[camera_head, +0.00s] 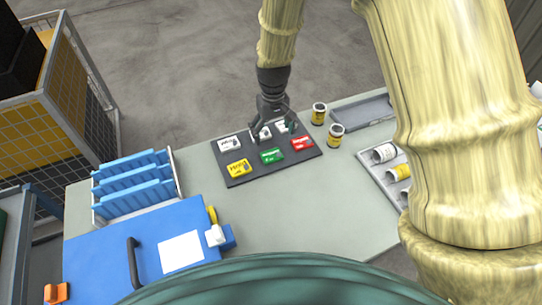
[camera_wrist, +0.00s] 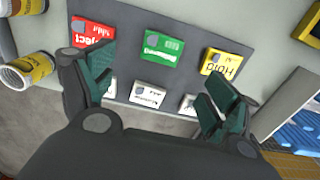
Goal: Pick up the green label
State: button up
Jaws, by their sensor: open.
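The green label (camera_head: 271,156) lies flat on the dark mat (camera_head: 241,179), in its near row between the yellow label (camera_head: 239,168) and the red label (camera_head: 302,144). In the wrist view the green label (camera_wrist: 162,48) is at the top middle, ahead of the fingers and apart from them. My gripper (camera_head: 270,137) is open and empty above the mat's far row, where white labels (camera_head: 230,144) lie. In the wrist view my gripper's fingers (camera_wrist: 155,90) are spread wide, with a white label (camera_wrist: 147,94) showing between them. The fingers partly hide the red label.
A blue box (camera_head: 150,262) and blue rack (camera_head: 135,182) are at left. The table front is clear.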

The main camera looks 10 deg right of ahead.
jog(key=p, duration=0.1)
send_over(272, 155)
jog(key=shift+w+d+f, duration=0.1)
jog(key=shift+d+f, duration=0.05)
jog(key=shift+f, duration=2.3)
jog(key=shift+f+p, duration=1.1)
jog(key=shift+f, duration=0.2)
jog(key=shift+f+p, duration=0.4)
jog(key=shift+f, duration=0.95)
jog(key=shift+c, duration=0.3)
jog(key=c, duration=1)
